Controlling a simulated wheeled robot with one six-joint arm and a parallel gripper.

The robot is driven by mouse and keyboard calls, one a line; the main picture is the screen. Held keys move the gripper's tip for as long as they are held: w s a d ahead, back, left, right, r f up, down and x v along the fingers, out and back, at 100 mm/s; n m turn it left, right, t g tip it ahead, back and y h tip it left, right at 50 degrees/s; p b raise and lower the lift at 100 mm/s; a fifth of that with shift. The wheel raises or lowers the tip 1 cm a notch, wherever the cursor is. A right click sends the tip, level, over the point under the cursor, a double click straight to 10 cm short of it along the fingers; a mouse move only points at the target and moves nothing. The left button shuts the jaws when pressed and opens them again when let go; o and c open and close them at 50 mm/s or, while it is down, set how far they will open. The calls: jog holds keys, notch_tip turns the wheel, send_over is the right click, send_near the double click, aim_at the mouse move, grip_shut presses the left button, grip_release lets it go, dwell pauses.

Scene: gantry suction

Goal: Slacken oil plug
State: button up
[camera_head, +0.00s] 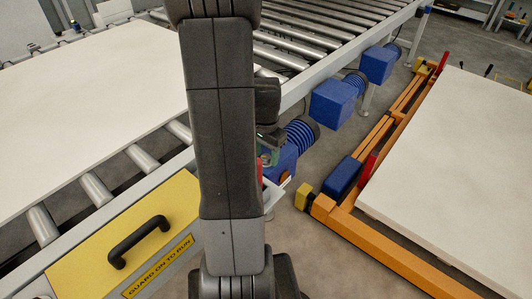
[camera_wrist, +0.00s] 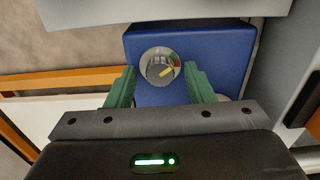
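In the wrist view a round light-grey disc (camera_wrist: 160,67) sits on the face of a blue gearbox (camera_wrist: 222,50). It has a darker grey raised bar, a yellow mark, and small red and green patches at its right; it looks like the oil plug. My gripper (camera_wrist: 160,70) is open, its two green fingers on the left and right of the disc with a gap on each side. Nothing is held between them. In the head view the gearbox (camera_head: 285,160) is partly hidden behind my arm, and the plug cannot be made out.
A roller conveyor (camera_head: 140,158) carries a white board (camera_head: 90,80) at left. A yellow guard panel (camera_head: 90,255) with a black handle stands in front. An orange frame (camera_head: 350,232) with a white slab lies at right. Bare floor (camera_head: 290,235) lies between.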

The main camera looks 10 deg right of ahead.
jog(key=c, duration=0.9)
jog(key=shift+n, duration=0.4)
jog(key=n, duration=0.2)
jog(key=shift+n, duration=2.2)
jog(key=o, duration=1)
